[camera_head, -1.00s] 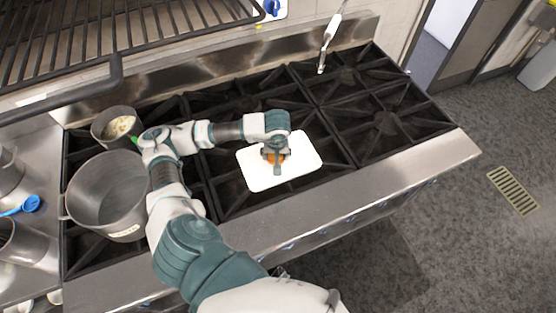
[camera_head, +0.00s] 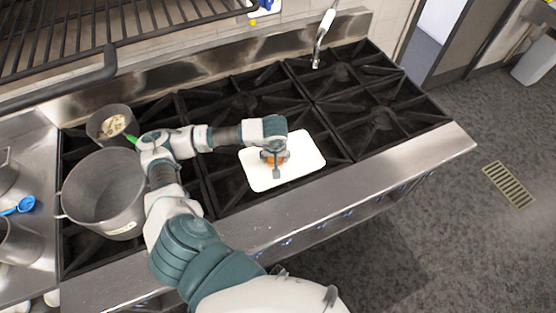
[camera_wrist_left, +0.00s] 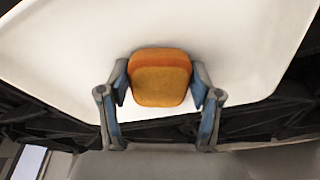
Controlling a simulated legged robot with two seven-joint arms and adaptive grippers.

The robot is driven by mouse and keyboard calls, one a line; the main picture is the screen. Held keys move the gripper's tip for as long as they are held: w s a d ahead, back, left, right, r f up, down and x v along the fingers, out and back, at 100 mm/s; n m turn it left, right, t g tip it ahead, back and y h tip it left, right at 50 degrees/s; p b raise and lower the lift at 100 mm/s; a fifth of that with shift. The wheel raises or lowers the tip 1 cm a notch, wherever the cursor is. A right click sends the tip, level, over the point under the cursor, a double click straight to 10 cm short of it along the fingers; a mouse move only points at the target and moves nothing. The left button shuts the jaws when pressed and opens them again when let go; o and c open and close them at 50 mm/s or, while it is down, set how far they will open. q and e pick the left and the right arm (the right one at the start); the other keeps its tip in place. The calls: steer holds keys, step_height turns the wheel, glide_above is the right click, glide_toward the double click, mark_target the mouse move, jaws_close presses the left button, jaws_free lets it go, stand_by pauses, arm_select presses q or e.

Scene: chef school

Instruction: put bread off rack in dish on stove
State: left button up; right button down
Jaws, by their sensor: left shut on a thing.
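The dish (camera_head: 306,150) is a white rectangular tray lying on the stove grates (camera_head: 245,105). It also fills much of the left wrist view (camera_wrist_left: 60,60). The bread (camera_wrist_left: 160,78) is an orange-brown piece between the fingers of my left gripper (camera_wrist_left: 160,98). In the head view my left gripper (camera_head: 275,160) points down over the dish and is shut on the bread, of which only a bit of orange shows. I cannot tell whether the bread touches the dish. My right gripper is not in view.
A black wire rack (camera_head: 130,35) is above the stove at upper left. A large pot (camera_head: 105,195) and a smaller pot (camera_head: 112,122) with food stand on the left burners. The right burners are clear.

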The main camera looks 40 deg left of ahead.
arm_select(q)
steer(key=o, duration=1)
steer(key=shift+s+a+f+g, duration=0.25)
steer(key=shift+s+f, duration=0.2)
steer(key=shift+f, duration=0.3)
steer(key=o, duration=0.4)
steer(key=shift+w+d+f, duration=0.1)
steer(key=shift+c, duration=0.2)
steer(key=shift+w+f, duration=0.1)
steer(key=shift+w, duration=0.05)
steer(key=shift+d, duration=0.1)
steer(key=shift+r+p, duration=0.3)
steer(key=shift+w+d+r+p, duration=0.1)
steer(key=shift+w+r+p, duration=0.15)
steer(key=shift+r+p, duration=0.55)
step_height(320, 180, up, 11)
steer(key=s+d+b, duration=0.1)
steer(key=shift+s+d+r, duration=0.2)
steer(key=shift+s+d, duration=0.05)
steer(key=shift+d, duration=0.05)
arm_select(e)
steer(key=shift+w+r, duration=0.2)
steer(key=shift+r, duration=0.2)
